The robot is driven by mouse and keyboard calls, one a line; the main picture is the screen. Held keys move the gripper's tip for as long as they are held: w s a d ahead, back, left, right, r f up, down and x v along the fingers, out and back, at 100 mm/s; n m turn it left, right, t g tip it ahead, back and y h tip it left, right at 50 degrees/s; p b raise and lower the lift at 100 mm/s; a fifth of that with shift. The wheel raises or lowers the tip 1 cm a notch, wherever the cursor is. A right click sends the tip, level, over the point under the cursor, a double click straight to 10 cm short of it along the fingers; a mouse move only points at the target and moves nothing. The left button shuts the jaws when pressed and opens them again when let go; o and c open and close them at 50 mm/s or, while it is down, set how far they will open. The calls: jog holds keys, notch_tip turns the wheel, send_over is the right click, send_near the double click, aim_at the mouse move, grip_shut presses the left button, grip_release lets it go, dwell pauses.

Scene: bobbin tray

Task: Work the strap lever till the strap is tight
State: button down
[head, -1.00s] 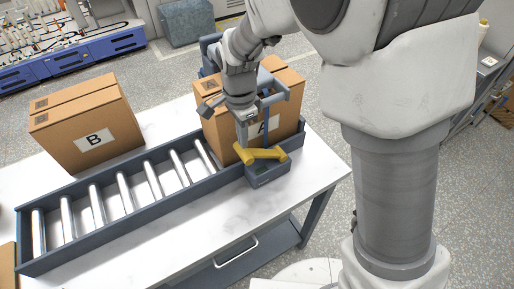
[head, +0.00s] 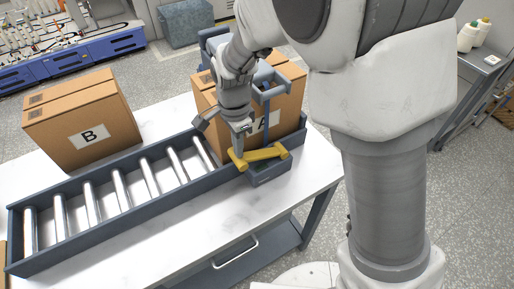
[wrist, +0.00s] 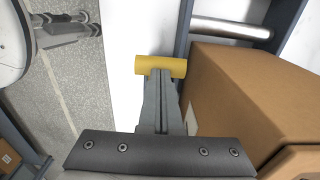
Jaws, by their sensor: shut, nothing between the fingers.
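The yellow strap lever (head: 262,155) sits on a dark housing (head: 270,173) at the right end of the roller bed. Its grip end points left. Box A (head: 288,100) stands behind it, with a blue-grey strap (head: 266,122) running down its front face. I cannot tell how tight the strap is. My gripper (head: 238,152) is shut and empty, pointing down at the lever's left end. In the wrist view the shut fingertips (wrist: 161,74) overlap the yellow grip of the lever (wrist: 146,65) and seem to touch it.
Box B (head: 90,120) stands at the left behind the roller bed (head: 118,199). The white bench top (head: 200,225) is clear in front. A grey bracket stands over box A near my wrist.

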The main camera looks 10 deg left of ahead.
jog(key=shift+a+f+b, duration=0.1)
jog(key=shift+f+b, duration=0.25)
jog(key=shift+f, duration=0.45)
jog(key=r+p, duration=0.1)
jog(key=r, duration=0.1)
jog(key=d+r+p, duration=0.1)
jog(key=r+p, duration=0.1)
jog(key=w+r+p, duration=0.1)
jog(key=r+p, duration=0.1)
jog(key=shift+d+r, duration=0.15)
jog(key=shift+r, duration=0.2)
jog(key=shift+f, duration=0.1)
jog(key=shift+s+a+f+b, duration=0.2)
jog(key=shift+f+b, duration=0.55)
jog(key=shift+f, duration=0.35)
jog(key=shift+s+a+f+b, duration=0.15)
jog(key=shift+a+f+b, duration=0.1)
jog(key=shift+f+b, duration=0.7)
jog(key=shift+s+a+f+b, duration=0.2)
jog(key=shift+f+b, duration=0.3)
jog(key=shift+f, duration=0.8)
jog(key=r+p, duration=0.1)
jog(key=r, duration=0.1)
jog(key=d+r+p, duration=0.1)
jog(key=r+p, duration=0.1)
jog(key=w+r+p, duration=0.1)
jog(key=r+p, duration=0.1)
jog(key=r, duration=0.1)
jog(key=shift+d, duration=0.15)
jog(key=shift+f, duration=0.1)
